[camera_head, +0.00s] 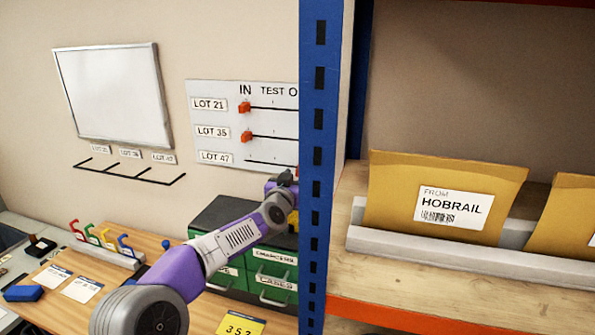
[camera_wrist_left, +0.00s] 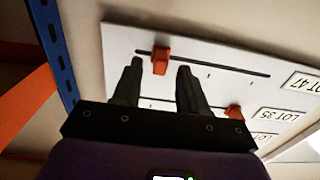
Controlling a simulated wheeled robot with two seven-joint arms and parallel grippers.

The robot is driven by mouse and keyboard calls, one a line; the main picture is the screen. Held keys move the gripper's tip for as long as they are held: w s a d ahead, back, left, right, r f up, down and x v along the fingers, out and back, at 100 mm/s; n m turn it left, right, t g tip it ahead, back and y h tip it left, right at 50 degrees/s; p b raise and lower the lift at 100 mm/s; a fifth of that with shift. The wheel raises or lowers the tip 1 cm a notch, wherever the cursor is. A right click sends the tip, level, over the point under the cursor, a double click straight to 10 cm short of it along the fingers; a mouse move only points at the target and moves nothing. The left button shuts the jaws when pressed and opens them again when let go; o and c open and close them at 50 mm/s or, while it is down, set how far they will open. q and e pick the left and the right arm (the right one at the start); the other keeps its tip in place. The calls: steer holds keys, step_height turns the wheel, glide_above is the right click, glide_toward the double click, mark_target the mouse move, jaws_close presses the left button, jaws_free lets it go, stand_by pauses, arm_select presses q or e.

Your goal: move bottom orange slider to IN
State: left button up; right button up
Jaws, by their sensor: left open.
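The white slider board (camera_head: 225,92) hangs on the wall, with rows labelled LOT 21, LOT 35 and LOT 47. The LOT 21 slider (camera_head: 244,107) and LOT 35 slider (camera_head: 246,136) stand at the IN end. The bottom orange slider (camera_wrist_left: 160,60), on the LOT 47 slot, shows in the upside-down left wrist view near the slot end away from its label. In the head view it is hidden behind the blue post. My left gripper (camera_wrist_left: 158,75) is open, its fingertips either side of that slider in the picture; contact cannot be told. It also shows in the head view (camera_head: 286,181), partly hidden.
The blue shelf post (camera_head: 319,170) stands close to my left arm and covers the board's right part. Green drawers (camera_head: 270,270) sit below my arm. Yellow HOBRAIL envelope (camera_head: 440,195) stands on the shelf at right. A whiteboard (camera_head: 112,95) hangs left.

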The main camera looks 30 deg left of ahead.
arm_select(q)
steer(key=shift+p+x, duration=0.3)
steer(key=shift+x, duration=0.85)
steer(key=shift+c, duration=0.4)
jaws_close()
